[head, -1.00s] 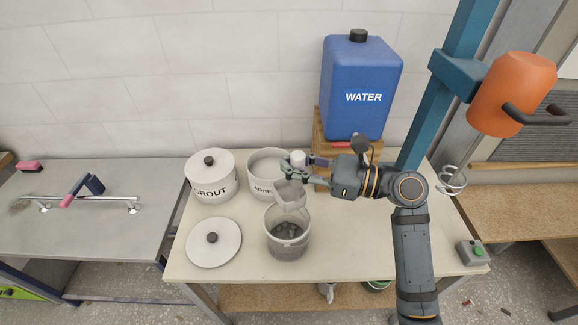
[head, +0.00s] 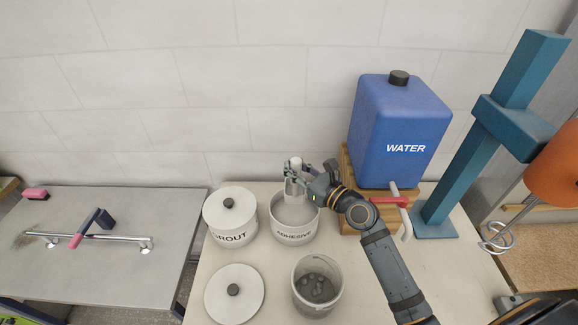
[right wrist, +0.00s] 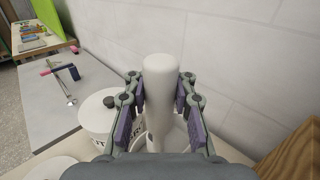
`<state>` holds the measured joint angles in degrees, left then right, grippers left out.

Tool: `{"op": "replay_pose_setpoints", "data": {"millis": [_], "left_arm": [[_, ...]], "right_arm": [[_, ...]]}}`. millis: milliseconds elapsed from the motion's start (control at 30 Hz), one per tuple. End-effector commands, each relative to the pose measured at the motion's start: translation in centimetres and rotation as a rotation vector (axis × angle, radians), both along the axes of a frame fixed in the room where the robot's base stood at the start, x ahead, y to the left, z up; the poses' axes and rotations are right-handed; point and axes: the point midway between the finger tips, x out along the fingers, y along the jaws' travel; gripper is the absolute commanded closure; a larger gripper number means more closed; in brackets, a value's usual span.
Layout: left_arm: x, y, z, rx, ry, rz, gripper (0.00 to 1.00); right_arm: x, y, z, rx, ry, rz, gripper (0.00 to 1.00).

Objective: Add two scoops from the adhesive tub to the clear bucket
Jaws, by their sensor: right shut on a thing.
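The adhesive tub (head: 294,236) is a white, open, round pot on the table. The clear bucket (head: 317,308) stands in front of it, with several grey lumps (head: 318,287) at its bottom. My right gripper (head: 301,180) is over the adhesive tub, shut on the white upright handle of the scoop (head: 293,169). In the right wrist view the handle (right wrist: 159,85) stands between the two fingers. The scoop's lower end is at or inside the tub's mouth; its bowl and any load are mostly hidden. My left gripper is out of view.
The lidded grout tub (head: 230,236) stands close left of the adhesive tub. A loose round lid (head: 250,305) lies left of the bucket. A blue water container (head: 400,130) with a red-handled tap stands at right on a wooden support. A blue post (head: 465,165) rises further right.

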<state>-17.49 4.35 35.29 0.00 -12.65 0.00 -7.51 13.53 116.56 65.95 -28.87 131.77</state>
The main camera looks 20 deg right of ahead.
Motion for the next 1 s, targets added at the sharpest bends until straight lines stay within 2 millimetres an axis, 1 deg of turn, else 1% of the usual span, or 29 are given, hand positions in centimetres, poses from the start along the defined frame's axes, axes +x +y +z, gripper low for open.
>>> {"op": "replay_pose_setpoints", "data": {"millis": [33, 167, 433, 1000], "left_arm": [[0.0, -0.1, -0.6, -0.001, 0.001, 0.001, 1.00], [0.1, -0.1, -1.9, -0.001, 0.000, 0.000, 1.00], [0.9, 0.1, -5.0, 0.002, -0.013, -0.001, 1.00], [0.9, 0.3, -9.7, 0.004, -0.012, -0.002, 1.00]], "right_arm": [[0.0, 0.0, -0.5, 0.000, -0.001, 0.000, 1.00], [0.0, 0.0, -1.6, -0.001, -0.002, 0.001, 1.00], [0.0, 0.0, -4.2, -0.001, -0.003, 0.001, 1.00], [0.0, 0.0, -10.7, 0.000, 0.000, 0.001, 1.00]]}}
